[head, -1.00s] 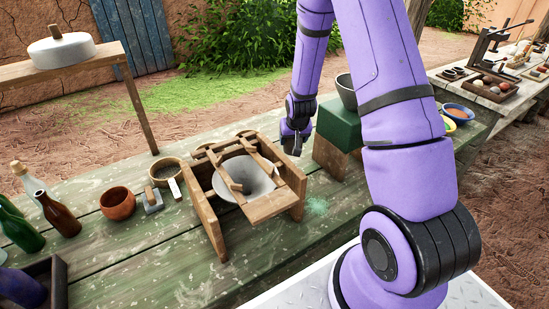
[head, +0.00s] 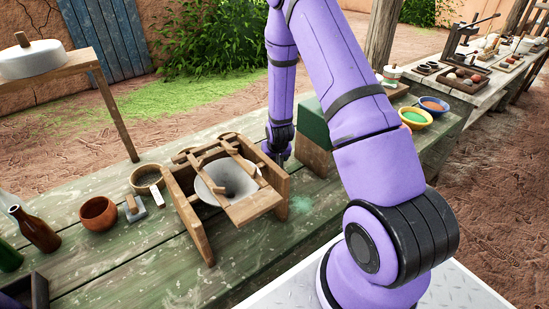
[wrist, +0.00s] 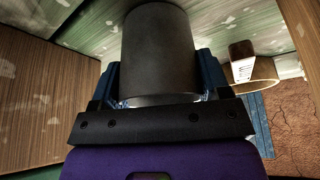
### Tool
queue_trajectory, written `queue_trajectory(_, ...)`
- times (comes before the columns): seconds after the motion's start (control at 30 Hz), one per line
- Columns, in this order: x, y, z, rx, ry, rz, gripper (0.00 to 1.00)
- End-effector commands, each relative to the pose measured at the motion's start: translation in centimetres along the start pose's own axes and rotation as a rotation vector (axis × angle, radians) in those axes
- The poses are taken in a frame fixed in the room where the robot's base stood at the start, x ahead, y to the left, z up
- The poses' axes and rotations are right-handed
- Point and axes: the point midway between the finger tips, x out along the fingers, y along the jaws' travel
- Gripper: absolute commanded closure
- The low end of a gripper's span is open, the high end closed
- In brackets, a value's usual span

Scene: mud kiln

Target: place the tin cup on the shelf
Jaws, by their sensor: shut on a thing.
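A dark grey cylinder, which looks like the tin cup (wrist: 158,55), is between the blue fingers of my gripper (wrist: 160,85) in the wrist view. My gripper is shut on it. In the head view my gripper (head: 278,156) is low over the table, just behind the right side of a wooden frame (head: 255,207) that holds a pale funnel-like bowl (head: 228,180). The cup is hidden there. I cannot tell for sure which surface is the shelf. Wooden panels (wrist: 45,90) stand close on both sides of the gripper in the wrist view.
A green box (head: 313,123) on a wooden stand (head: 314,156) is close right of the gripper. A sieve (head: 146,177), orange-brown bowl (head: 98,213) and brown bottle (head: 35,230) stand left on the green table (head: 150,245). Coloured bowls (head: 415,118) stand at right.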

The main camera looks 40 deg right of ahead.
Motion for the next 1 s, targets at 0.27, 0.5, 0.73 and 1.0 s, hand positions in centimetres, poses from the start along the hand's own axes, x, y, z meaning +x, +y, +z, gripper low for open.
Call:
queue_trajectory(0.27,0.2,0.0,0.1,0.0,0.0,0.0,0.09)
queue_trajectory(0.5,0.2,0.0,0.1,0.0,0.0,0.0,0.05)
queue_trajectory(0.73,-0.9,0.0,-0.1,-0.001,0.002,0.0,0.05)
queue_trajectory(1.0,-5.1,0.0,-0.1,-0.001,0.003,0.0,0.05)
